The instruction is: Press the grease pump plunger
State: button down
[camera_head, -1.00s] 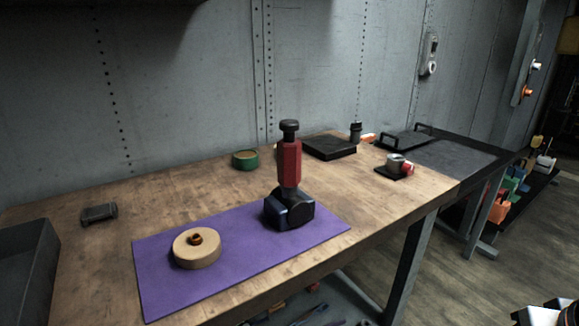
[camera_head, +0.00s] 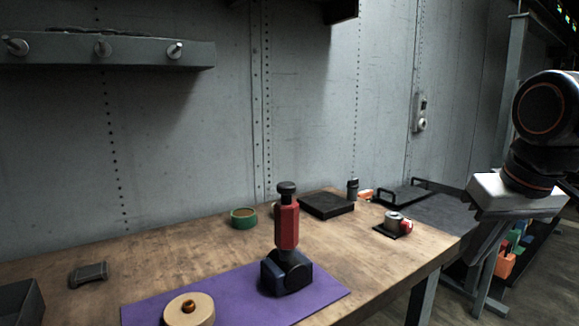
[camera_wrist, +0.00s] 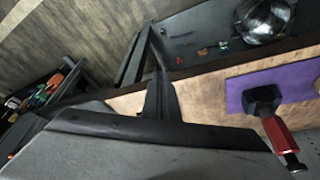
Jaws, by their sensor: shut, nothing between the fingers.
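The grease pump has a red body (camera_head: 287,228), a dark base (camera_head: 287,273) and a black plunger knob (camera_head: 287,187) on top. It stands upright on a purple mat (camera_head: 240,284) on the wooden bench. In the wrist view the pump's red body (camera_wrist: 279,135) is at the lower right, with the knob (camera_wrist: 293,163) pointing to the bottom edge. My gripper (camera_head: 485,245) is in the air at the right of the head view, well apart from the pump. In the wrist view my gripper (camera_wrist: 160,85) is shut and empty.
A tan round piece (camera_head: 188,310) lies on the mat. A green-rimmed tin (camera_head: 243,217), a black flat box (camera_head: 326,205) and a small pot on a dark base (camera_head: 393,224) stand behind. A grey wall shelf with pegs (camera_head: 105,50) hangs upper left. Air around the plunger is clear.

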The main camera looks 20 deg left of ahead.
jog(key=w+a+r+n, duration=0.3)
jog(key=w+a+r, duration=0.1)
jog(key=a+r, duration=1.05)
jog(key=s+a+r+n+g, duration=0.1)
jog(key=s+a+r, duration=0.1)
jog(key=a+r, duration=0.3)
jog(key=s+a+r+n+g+y, duration=0.1)
jog(key=s+a+r+n, duration=0.1)
jog(key=a+r, duration=0.4)
jog(key=s+a, duration=0.1)
jog(key=a, duration=0.4)
jog(key=shift+a, duration=0.15)
jog(key=shift+f, duration=0.15)
send_over(286, 183)
jog(key=d, duration=0.1)
jog(key=f, duration=0.7)
jog(key=s+f, duration=0.1)
jog(key=f, duration=0.3)
jog(key=shift+f, duration=0.25)
jog(key=shift+x, duration=0.95)
jog(key=shift+d+f, duration=0.1)
jog(key=shift+d, duration=0.05)
